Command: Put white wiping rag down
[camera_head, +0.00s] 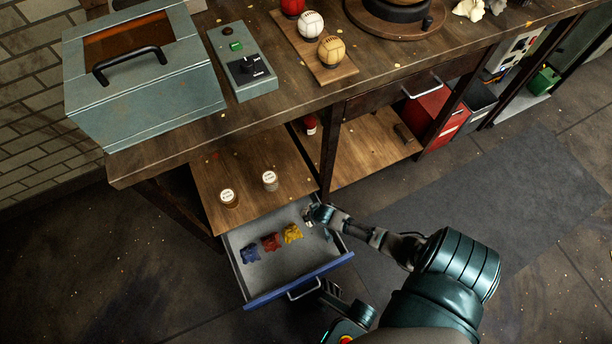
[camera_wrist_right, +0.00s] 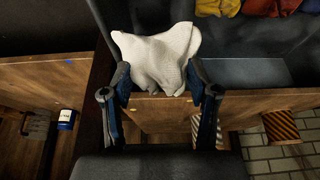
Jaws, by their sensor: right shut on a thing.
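A white wiping rag (camera_wrist_right: 155,58) is pinched between the fingertips of my right gripper (camera_wrist_right: 160,85) in the right wrist view. In the head view my right gripper (camera_head: 318,214) is over the right side of the open drawer (camera_head: 285,270), near its back edge, and mostly hides the rag. Blue (camera_head: 250,253), red (camera_head: 271,242) and yellow (camera_head: 292,233) rags lie in a row in the drawer, left of this gripper. A dark part of my left arm, likely its gripper (camera_head: 330,290), is by the drawer handle (camera_head: 304,290); its fingers are unclear.
Two round tins (camera_head: 270,181) stand on the wooden shelf behind the drawer. The workbench (camera_head: 290,105) above carries a grey-green box (camera_head: 145,80), a control panel (camera_head: 242,62) and balls on a board (camera_head: 331,50). The drawer's front floor is clear.

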